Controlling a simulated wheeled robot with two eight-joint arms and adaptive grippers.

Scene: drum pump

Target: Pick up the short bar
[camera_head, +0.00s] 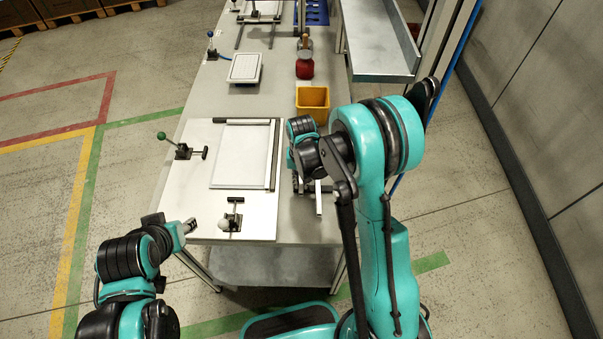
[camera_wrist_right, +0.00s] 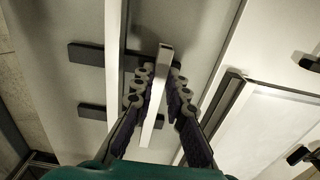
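A short pale bar (camera_wrist_right: 153,108) lies between the two fingers of my right gripper (camera_wrist_right: 162,78) in the right wrist view. The fingers stand on both sides of it, with a visible gap on the right side, so the gripper is open around it. In the head view my right gripper (camera_head: 304,182) is low over the table's right side, and my arm largely hides the spot. Another pale bar (camera_wrist_right: 114,65) runs beside it in the wrist view, over dark supports (camera_wrist_right: 88,55). My left gripper (camera_head: 188,226) is at the table's front left edge; its fingers are too small to judge.
A white board (camera_head: 200,210) with toggle clamps (camera_head: 182,151) and a framed panel (camera_head: 240,155) lies left of my right gripper. A yellow bin (camera_head: 312,98) and a red object (camera_head: 305,68) stand behind it. A white tray (camera_head: 245,67) sits farther back on the table.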

